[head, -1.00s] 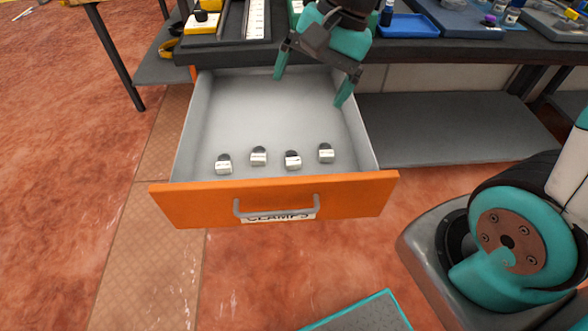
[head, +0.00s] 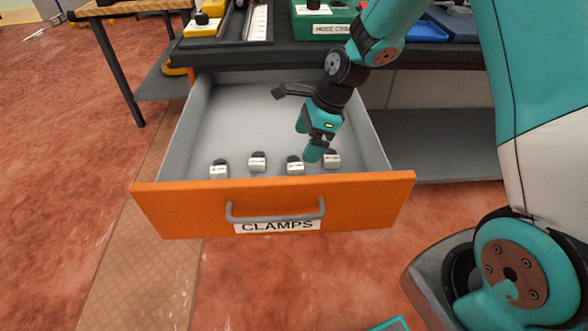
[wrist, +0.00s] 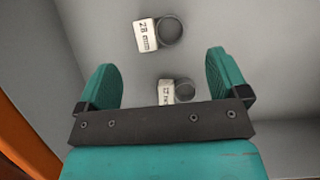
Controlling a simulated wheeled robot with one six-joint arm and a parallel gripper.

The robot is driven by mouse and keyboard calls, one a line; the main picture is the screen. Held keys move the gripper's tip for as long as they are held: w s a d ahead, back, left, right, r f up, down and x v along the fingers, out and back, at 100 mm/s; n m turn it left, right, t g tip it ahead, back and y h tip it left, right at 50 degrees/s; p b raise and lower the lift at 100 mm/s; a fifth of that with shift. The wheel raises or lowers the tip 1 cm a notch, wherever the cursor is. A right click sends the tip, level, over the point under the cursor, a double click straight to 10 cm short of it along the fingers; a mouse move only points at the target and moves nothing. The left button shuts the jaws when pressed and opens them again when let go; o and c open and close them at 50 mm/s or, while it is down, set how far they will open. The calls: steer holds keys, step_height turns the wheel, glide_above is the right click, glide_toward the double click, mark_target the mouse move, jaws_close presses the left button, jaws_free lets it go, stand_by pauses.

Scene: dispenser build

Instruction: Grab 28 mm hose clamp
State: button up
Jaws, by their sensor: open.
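In the wrist view, a ring-shaped hose clamp with a white "28 mm" label (wrist: 146,35) lies on the drawer floor beyond my fingertips. A second labelled clamp (wrist: 183,91) lies between the fingers in that picture; the bar of my gripper partly hides it and its label is hard to read. My gripper (wrist: 162,62) is open and empty above the drawer floor. In the head view my gripper (head: 308,139) is over the right part of the drawer, near the two right clamps. I cannot tell which clamp there is the 28 mm one.
The open drawer has an orange front (head: 170,210) with a handle (head: 275,216) and a "CLAMPS" label. Several small clamps stand in a row near its front; the back of its floor is bare. The dark bench (head: 270,57) with bins overhangs the drawer's back.

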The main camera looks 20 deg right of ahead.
mark_target(295, 163)
steer(key=b+x, duration=0.1)
steer(key=x, duration=0.5)
steer(key=shift+a+f, duration=0.3)
steer(key=c, duration=1)
